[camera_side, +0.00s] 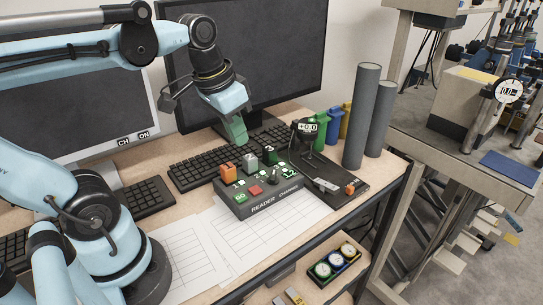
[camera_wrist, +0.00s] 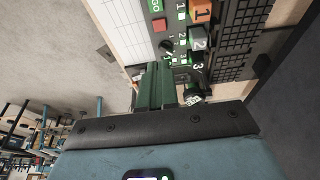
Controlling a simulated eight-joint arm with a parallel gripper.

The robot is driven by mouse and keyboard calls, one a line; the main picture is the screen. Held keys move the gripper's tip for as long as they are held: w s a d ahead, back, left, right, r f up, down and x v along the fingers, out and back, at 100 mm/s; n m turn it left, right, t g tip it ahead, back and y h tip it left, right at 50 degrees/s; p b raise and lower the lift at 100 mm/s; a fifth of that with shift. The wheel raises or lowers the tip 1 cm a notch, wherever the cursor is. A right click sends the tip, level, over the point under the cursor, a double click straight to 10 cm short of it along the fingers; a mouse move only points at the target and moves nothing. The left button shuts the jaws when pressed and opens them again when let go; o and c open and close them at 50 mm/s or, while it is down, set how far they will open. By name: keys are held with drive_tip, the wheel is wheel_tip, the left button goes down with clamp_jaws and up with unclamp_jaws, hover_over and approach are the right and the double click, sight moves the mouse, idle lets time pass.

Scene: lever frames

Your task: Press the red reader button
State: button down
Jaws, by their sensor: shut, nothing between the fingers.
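My gripper (camera_side: 238,140) has green fingers pointing down, shut and empty. In the side view it hangs beyond the box, over the keyboard area, apart from the red button. In the wrist view the shut fingers (camera_wrist: 155,75) lie below the red button and the black knob (camera_wrist: 166,46).
Orange (camera_side: 227,168), grey (camera_side: 250,160) and green (camera_side: 270,154) blocks stand along the box's back. A gauge stand reading +0.0 (camera_side: 308,128) and tall grey cylinders (camera_side: 362,115) stand to the right. Paper sheets (camera_side: 255,235) lie flat in front.

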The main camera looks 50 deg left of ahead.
drive_tip(key=shift+f, duration=0.1)
hover_over(255, 190)
drive_tip(key=f, duration=1.1)
drive_tip(key=shift+s+d, duration=0.1)
drive_tip(key=shift+s, duration=0.25)
drive_tip(key=shift+f, duration=1.2)
drive_tip(key=shift+f, duration=0.1)
drive_tip(key=shift+f, duration=0.75)
drive_tip(key=shift+r, duration=0.1)
drive_tip(key=v, duration=0.8)
drive_tip(key=shift+r, duration=0.25)
